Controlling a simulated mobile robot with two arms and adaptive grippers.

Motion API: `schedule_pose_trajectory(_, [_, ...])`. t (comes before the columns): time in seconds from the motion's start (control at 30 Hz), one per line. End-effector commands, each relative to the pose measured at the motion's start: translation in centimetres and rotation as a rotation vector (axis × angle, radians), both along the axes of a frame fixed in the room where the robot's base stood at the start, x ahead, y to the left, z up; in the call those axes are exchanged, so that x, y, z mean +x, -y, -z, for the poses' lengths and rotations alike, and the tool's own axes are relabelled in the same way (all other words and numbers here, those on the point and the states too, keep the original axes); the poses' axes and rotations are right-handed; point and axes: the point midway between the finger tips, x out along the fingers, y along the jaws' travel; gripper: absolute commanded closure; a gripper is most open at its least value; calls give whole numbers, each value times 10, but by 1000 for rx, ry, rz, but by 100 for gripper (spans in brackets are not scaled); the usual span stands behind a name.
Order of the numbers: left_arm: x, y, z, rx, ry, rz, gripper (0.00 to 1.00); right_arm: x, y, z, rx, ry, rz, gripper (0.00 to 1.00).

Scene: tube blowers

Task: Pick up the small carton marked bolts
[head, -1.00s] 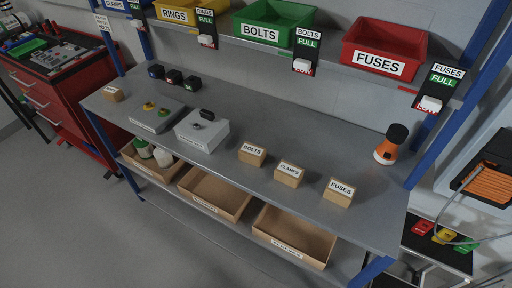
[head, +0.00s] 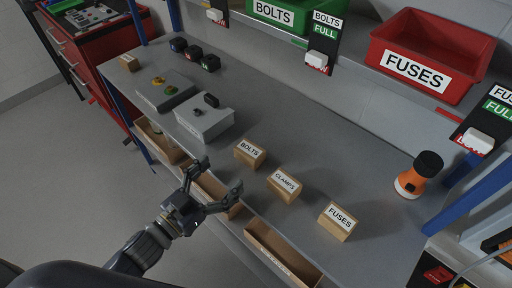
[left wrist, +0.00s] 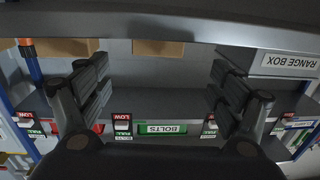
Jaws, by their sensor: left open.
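The small carton marked BOLTS (head: 250,153) stands on the grey bench, left of the CLAMPS carton (head: 284,185) and the FUSES carton (head: 337,222). My left gripper (head: 222,176) is open and empty, in front of the bench's front edge, lower left of the BOLTS carton and apart from it. In the left wrist view the open fingers (left wrist: 159,85) spread wide. A brown carton (left wrist: 158,48) shows between and beyond them; its label is not visible, but its place beside the range box fits the BOLTS carton. My right gripper is not in view.
The grey range box (head: 204,118) stands left of the BOLTS carton. An orange and black device (head: 419,174) stands at the right of the bench. Red FUSES bin (head: 430,55) and green BOLTS bin (head: 297,12) sit on the shelf above. Open cardboard trays (head: 281,251) lie below the bench.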

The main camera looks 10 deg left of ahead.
Motion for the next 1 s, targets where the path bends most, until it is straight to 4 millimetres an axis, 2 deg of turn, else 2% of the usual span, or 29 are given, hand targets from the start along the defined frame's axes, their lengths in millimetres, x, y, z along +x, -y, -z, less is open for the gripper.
schedule_pose_trajectory(0.27, [28,15,-2,-1,4,-1,14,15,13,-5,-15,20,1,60])
schedule_pose_trajectory(0.53, [49,26,-1,1,0,-2,14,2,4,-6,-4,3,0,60])
schedule_pose_trajectory(0.77, [66,39,-5,-1,3,-2,14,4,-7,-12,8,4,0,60])
schedule_pose_trajectory(1.0, [89,54,-4,0,1,-1,14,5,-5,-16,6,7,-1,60])
